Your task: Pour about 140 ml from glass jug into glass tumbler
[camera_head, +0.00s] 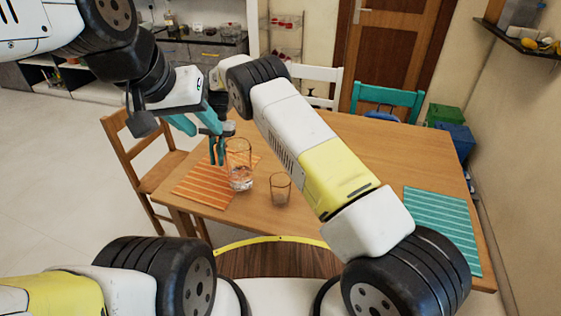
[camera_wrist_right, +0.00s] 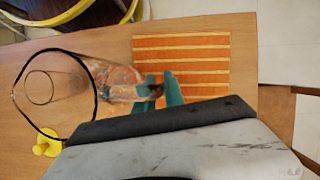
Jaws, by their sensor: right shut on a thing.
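The glass jug (camera_head: 239,172) is clear, with clear liquid low inside, and looks upright at the right edge of the orange mat. I cannot tell whether it touches the table. My right gripper (camera_head: 217,158) is shut on the jug's left side, probably its handle. The right wrist view shows the jug (camera_wrist_right: 112,80) beside the teal fingers (camera_wrist_right: 158,88). The glass tumbler (camera_head: 280,188) stands upright on the table to the right of the jug, apart from it; it also shows in that view (camera_wrist_right: 40,88). My left gripper (camera_head: 200,124) is open, just above and left of the right one.
The orange striped mat (camera_head: 196,190) lies on the wooden table (camera_head: 330,225). A teal striped mat (camera_head: 440,225) lies at the right. Chairs stand at the left (camera_head: 140,150) and back (camera_head: 390,98). My right forearm crosses above the table.

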